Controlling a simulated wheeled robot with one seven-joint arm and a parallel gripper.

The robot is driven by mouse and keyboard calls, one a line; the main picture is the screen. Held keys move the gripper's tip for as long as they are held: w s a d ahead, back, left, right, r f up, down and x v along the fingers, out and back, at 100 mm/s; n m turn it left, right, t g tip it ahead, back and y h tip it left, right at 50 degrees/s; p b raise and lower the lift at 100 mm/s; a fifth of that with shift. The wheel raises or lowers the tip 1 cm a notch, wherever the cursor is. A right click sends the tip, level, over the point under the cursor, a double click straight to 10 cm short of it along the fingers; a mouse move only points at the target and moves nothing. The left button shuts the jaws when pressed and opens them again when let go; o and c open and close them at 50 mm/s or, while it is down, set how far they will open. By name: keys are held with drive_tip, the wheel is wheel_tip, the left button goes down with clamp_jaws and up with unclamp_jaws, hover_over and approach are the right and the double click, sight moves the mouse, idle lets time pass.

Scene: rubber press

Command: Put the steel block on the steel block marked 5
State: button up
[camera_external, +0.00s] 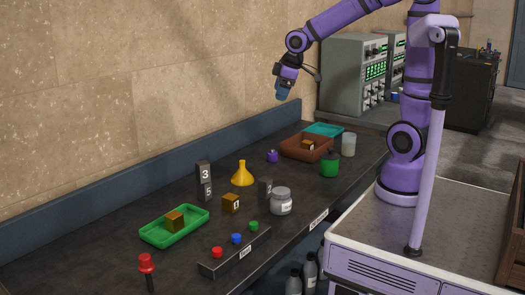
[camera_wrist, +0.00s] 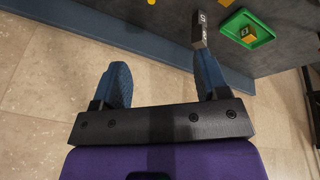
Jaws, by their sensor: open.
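A dark grey steel block marked 3 (camera_external: 204,173) shows directly above the steel block marked 5 (camera_external: 207,191) in the external view. It appears to be stacked on it, but I cannot tell for sure. Another grey steel block (camera_external: 265,189) stands to the right, partly hidden by the jar; its mark is unclear. My gripper (camera_external: 281,95) is high above the back of the bench, well apart from the blocks. In the wrist view its blue fingers (camera_wrist: 163,66) are spread with nothing between them. Grey blocks (camera_wrist: 200,28) show beyond the right finger.
A green tray (camera_external: 150,235) holds a gold block. Another gold block (camera_external: 231,203), a yellow funnel (camera_external: 242,174) and a jar (camera_external: 281,201) stand near the steel blocks. A button box (camera_external: 235,252) lies at the front edge. A brown tray (camera_external: 293,152) and green container (camera_external: 329,164) stand farther back.

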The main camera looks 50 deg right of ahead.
drive_tip(key=s+d+r+m, duration=0.2)
drive_tip(key=s+d, duration=0.1)
drive_tip(key=s, duration=0.4)
drive_tip(key=s+d+r+m, duration=0.2)
drive_tip(key=s+d+m, duration=0.1)
drive_tip(key=s, duration=0.4)
drive_tip(key=s+d+r+m+t, duration=0.1)
drive_tip(key=s+d, duration=0.3)
drive_tip(key=s, duration=0.4)
drive_tip(key=shift+d+r+m+h, duration=0.3)
drive_tip(key=shift+r+m, duration=0.1)
drive_tip(key=shift+m, duration=0.4)
